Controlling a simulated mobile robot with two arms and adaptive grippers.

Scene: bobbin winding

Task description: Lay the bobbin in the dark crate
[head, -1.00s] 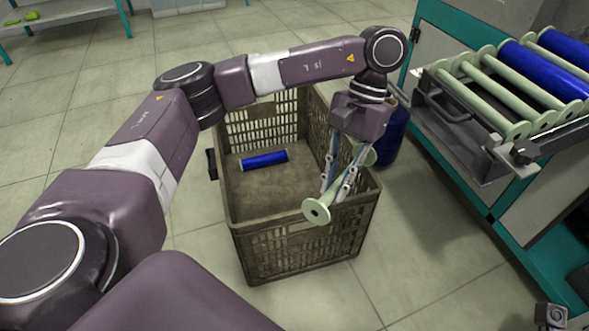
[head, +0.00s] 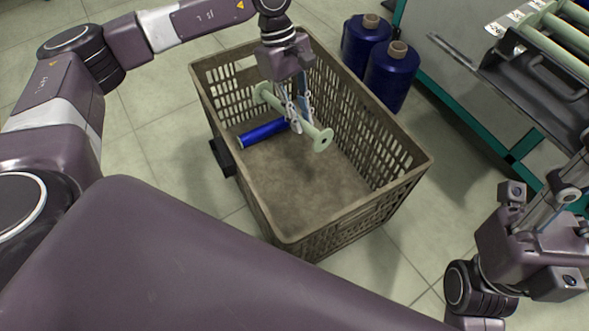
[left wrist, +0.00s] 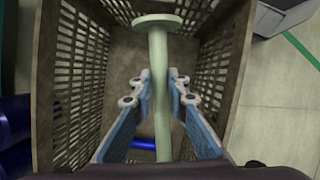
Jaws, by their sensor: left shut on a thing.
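A pale green bobbin (head: 316,132) with a flange at each end is in my left gripper (head: 295,118). It is held tilted inside the mouth of the dark crate (head: 350,214), above its floor. In the left wrist view the bobbin's bare shaft (left wrist: 158,70) runs between the two fingers (left wrist: 159,88). A blue wound bobbin (head: 262,133) lies on the crate floor at the back left, partly behind the held one. My right gripper (head: 572,180) is at the right edge, partly cut off, away from the crate; its finger opening is unclear.
Two blue thread cones (head: 392,76) stand on the floor just behind the crate's right side. A machine with a rack of pale bobbins (head: 556,32) is at the upper right. The front and right part of the crate floor is clear.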

